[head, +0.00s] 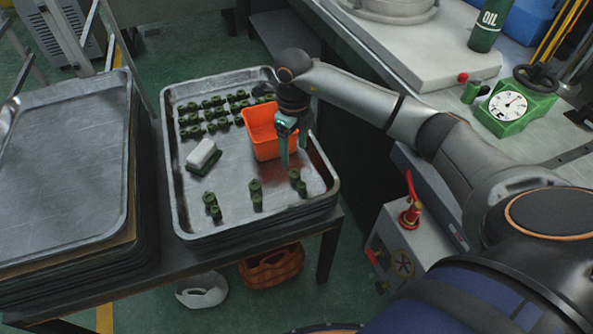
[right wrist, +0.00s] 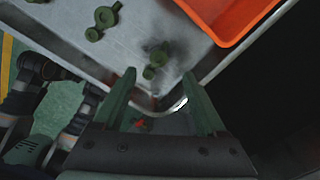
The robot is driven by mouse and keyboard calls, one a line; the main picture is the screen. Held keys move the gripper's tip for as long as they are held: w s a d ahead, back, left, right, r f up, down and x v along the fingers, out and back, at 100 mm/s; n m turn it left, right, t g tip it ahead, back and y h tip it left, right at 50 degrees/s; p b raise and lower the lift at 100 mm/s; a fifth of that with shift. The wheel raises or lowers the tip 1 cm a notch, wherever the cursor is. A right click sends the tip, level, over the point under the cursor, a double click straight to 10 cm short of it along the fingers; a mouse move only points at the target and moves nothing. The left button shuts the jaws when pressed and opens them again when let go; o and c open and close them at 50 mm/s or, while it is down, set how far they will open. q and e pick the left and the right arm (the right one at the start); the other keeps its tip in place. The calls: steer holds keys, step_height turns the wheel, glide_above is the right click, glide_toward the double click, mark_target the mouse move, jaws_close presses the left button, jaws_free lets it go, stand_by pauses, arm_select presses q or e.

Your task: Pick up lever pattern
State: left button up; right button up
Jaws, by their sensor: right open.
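Dark green lever patterns lie on the metal tray (head: 190,225). Several stand in rows at its back (head: 215,112). Near the front edge are a left group (head: 212,205), a middle group (head: 256,196) and a right group (head: 298,182). My right gripper (head: 292,152) points down above the tray's right side, beside the orange bin (head: 262,130) and behind the right group. In the right wrist view my right gripper (right wrist: 159,76) is open and empty, with a lever pattern (right wrist: 155,60) just beyond its fingertips and another (right wrist: 102,22) farther left. My left gripper is out of view.
A white block on a green base (head: 203,153) sits at the tray's left. The orange bin also shows in the right wrist view (right wrist: 232,15). A second tray stack (head: 65,160) stands left. A bench with a green gauge (head: 510,105) is at the right.

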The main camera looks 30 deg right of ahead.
mark_target(294, 172)
step_height(294, 172, down, 8)
steer(key=shift+a+f+b, duration=0.1)
steer(key=shift+b, duration=0.3)
jaws_close()
stand_by(0.6)
